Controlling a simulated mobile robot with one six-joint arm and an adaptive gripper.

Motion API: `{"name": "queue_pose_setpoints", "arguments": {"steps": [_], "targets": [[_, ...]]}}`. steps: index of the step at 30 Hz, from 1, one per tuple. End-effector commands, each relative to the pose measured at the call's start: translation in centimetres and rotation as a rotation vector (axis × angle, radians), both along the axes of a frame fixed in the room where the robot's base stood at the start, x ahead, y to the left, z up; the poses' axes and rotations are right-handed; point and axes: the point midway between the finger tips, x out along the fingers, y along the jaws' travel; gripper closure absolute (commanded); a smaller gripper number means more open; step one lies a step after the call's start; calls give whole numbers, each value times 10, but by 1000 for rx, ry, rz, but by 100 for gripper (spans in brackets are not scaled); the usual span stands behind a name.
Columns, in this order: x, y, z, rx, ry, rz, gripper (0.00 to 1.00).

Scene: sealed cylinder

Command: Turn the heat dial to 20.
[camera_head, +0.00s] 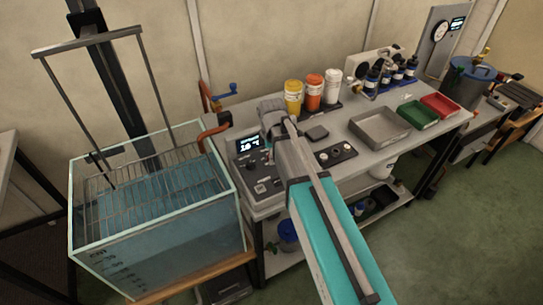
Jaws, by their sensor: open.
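A dark control panel (258,182) with knobs and small controls sits on the left end of the bench. A lit display (248,143) stands at its back; its figures look like 16 and something, too small to read surely. Which knob is the heat dial I cannot tell. My arm reaches up from the bottom and bends down at its grey wrist. My gripper (268,141) is beside the display, over the back of the panel, and is open. Its fingers are mostly hidden behind my arm, and I see nothing held in it.
A glass water tank (160,238) with a wire rack stands left of the bench. A second panel (336,155) with light knobs lies right of my arm. Yellow, orange and white jars stand behind. A grey tray (379,130), green bin (417,116) and red bin (440,106) lie right.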

Motion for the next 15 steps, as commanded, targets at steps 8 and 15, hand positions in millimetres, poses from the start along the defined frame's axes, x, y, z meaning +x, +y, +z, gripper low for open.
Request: {"name": "queue_pose_setpoints", "arguments": {"steps": [8, 15], "targets": [[0, 0, 0, 0, 0, 0, 32], [0, 0, 0, 0, 0, 0, 77]]}}
